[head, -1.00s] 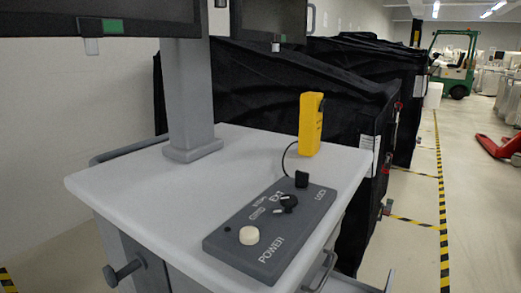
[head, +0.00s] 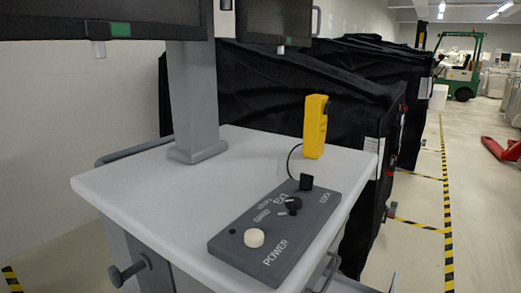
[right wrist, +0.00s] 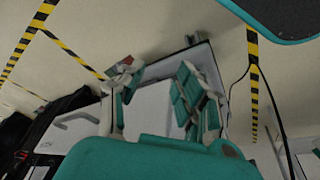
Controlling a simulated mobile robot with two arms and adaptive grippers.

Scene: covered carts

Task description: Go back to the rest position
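My right gripper (right wrist: 158,82) shows in the right wrist view with its teal fingers spread apart. I see nothing held between them; a pale surface lies behind the gap. Neither gripper shows in the head view, and my left gripper is in no frame. In the head view a light grey cart top (head: 150,190) stands in front of me. It bears a dark control panel (head: 275,232) with a white button (head: 254,238) and a black knob (head: 293,204). A yellow handheld device (head: 315,127) stands upright at its far right.
A grey post (head: 192,105) carries monitors (head: 95,18) above the cart. Black-covered carts (head: 290,95) stand behind it. A floor aisle with yellow-black tape (head: 446,200) runs on the right, with a red pallet jack (head: 502,148) and a green forklift (head: 462,70) farther off.

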